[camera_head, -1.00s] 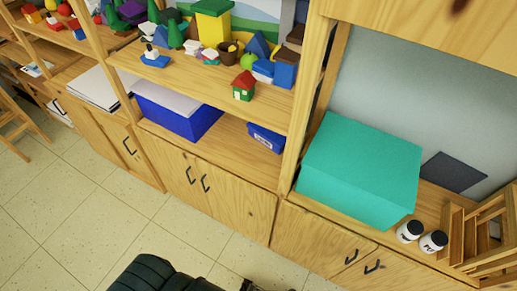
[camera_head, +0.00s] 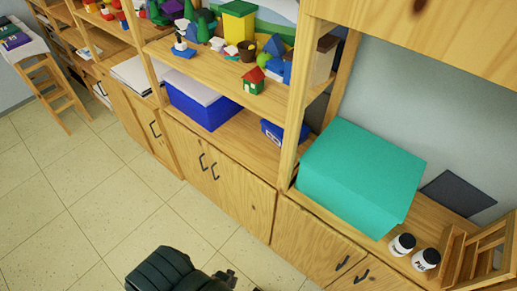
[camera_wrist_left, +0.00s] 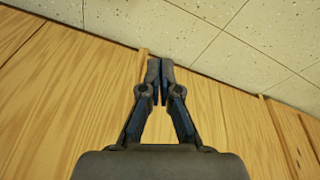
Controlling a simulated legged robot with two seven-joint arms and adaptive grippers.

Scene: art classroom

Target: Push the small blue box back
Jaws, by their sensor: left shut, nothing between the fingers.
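The small blue box (camera_head: 275,133) sits on the lower shelf, close to the upright post on its right and near the shelf's front. It has a pale label on its front. My left gripper (camera_wrist_left: 160,64) shows in the left wrist view, shut with its fingertips together and nothing held. Wooden cabinet surface and floor tiles lie beyond it, and the blue box is not in that view. In the head view a dark part of my arm shows at the bottom, with no fingers clearly visible. My right gripper is not in view.
A larger blue bin (camera_head: 204,103) with white paper stands left on the same shelf. A teal box (camera_head: 361,174) and two white jars (camera_head: 402,244) stand right of the post (camera_head: 298,95). Toys fill the shelf above. The tiled floor (camera_head: 95,195) in front is clear.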

